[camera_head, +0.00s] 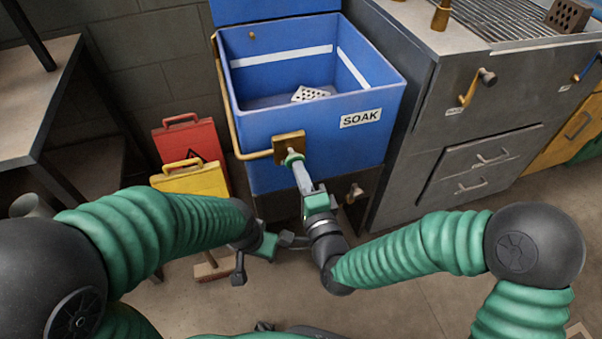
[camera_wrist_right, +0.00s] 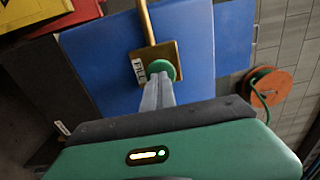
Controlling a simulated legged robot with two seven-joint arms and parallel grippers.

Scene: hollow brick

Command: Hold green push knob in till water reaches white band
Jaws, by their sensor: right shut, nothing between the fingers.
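The blue tub marked SOAK (camera_head: 272,140) has a white band (camera_head: 283,57) along its inner walls. A pale brick with holes (camera_head: 311,94) lies low inside, below the band; I cannot clearly make out a water surface. The green push knob (camera_head: 292,157) sits on a brass plate on the tub's front, labelled FILL in the right wrist view, where the knob (camera_wrist_right: 161,68) also shows. My right gripper (camera_head: 297,168) is shut and empty, its fingertips at the knob's face; how far the knob is pressed is unclear. My left gripper (camera_head: 262,258) is open and empty, low before the tub.
A brass pipe (camera_head: 225,95) runs round the tub's left side to the plate. Red (camera_head: 185,140) and yellow (camera_head: 190,180) cases stand left of it. A grey metal cabinet (camera_head: 440,130) stands close on the right. A hose reel (camera_wrist_right: 272,86) shows in the right wrist view.

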